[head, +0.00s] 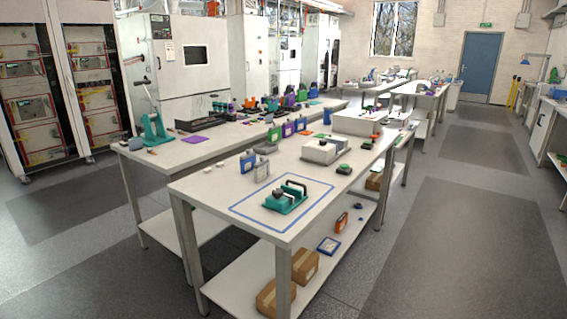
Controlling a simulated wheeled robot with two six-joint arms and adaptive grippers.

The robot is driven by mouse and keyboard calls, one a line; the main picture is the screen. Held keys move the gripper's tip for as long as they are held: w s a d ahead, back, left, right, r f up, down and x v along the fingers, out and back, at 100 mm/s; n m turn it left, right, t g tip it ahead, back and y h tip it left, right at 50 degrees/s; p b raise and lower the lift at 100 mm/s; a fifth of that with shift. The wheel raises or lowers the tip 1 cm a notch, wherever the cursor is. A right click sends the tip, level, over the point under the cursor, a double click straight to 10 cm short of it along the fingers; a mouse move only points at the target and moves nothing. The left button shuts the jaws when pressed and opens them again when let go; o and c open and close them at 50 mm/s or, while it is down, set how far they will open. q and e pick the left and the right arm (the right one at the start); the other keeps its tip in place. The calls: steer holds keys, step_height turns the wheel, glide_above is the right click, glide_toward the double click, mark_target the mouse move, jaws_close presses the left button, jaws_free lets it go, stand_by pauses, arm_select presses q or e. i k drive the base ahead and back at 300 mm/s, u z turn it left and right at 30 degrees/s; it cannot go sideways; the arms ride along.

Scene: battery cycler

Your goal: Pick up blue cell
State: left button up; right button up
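Several blue upright pieces stand on the near white table (215,187), and I cannot tell for sure which is the blue cell. One blue block (247,161) stands near the table's left edge, behind a grey-white upright piece (262,171). Neither of my grippers shows in the head view.
A teal fixture with a dark handle (286,198) sits inside a blue taped rectangle at the near table's front. White boxes (321,151) stand behind it. A second table (160,155) with a teal press (155,131) runs along the left. Floor is open at the right.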

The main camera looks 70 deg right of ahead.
mark_target(247, 165)
steer(key=z, duration=0.9)
steer(key=i, duration=0.75)
steer(key=z, duration=0.85)
